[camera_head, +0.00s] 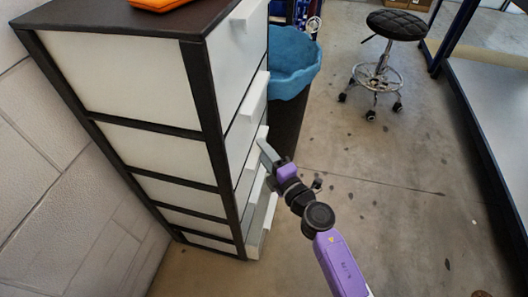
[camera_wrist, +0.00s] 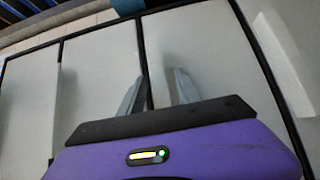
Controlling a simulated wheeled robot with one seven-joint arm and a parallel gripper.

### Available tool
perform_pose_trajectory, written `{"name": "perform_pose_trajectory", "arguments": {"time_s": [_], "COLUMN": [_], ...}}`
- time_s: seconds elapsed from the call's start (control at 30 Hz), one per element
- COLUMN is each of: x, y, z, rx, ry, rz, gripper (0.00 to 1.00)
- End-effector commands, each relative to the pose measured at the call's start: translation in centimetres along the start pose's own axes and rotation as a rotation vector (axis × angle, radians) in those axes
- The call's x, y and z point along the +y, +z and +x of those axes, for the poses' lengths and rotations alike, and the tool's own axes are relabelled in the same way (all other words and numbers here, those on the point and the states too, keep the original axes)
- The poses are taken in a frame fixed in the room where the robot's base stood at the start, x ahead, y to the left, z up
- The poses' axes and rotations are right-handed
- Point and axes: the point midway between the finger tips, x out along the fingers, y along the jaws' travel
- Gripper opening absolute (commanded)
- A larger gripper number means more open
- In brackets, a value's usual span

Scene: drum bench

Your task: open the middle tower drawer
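The drawer tower (camera_head: 135,80) has a black frame with white side panels and stands at the left in the head view, its drawer fronts turned to the right. The middle drawer (camera_head: 247,160) is a white front with a protruding handle, seen edge-on and partly covered by my gripper (camera_head: 267,155). My gripper is close to this front. In the wrist view its two grey fingers (camera_wrist: 159,88) stand apart, with white panels and a black frame bar behind them. I see nothing held between them. Whether the fingers touch the drawer, I cannot tell.
A blue-lined bin (camera_head: 292,62) stands right behind the tower. A black stool (camera_head: 398,25) is farther back. An orange item (camera_head: 158,4) lies on the tower top. A bench or shelf (camera_head: 490,110) runs along the right. The floor between is clear.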

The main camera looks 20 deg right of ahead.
Motion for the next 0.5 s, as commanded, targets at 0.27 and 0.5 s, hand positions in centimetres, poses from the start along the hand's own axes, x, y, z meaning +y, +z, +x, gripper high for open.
{"name": "perform_pose_trajectory", "arguments": {"time_s": [0.27, 0.5], "x": [-0.06, -0.2], "y": [0.0, 0.0], "z": [-0.04, -0.08], "rx": [0.0, 0.0], "ry": [-0.001, -0.003], "rz": [0.0, -0.001], "gripper": [0.0, 0.0]}}
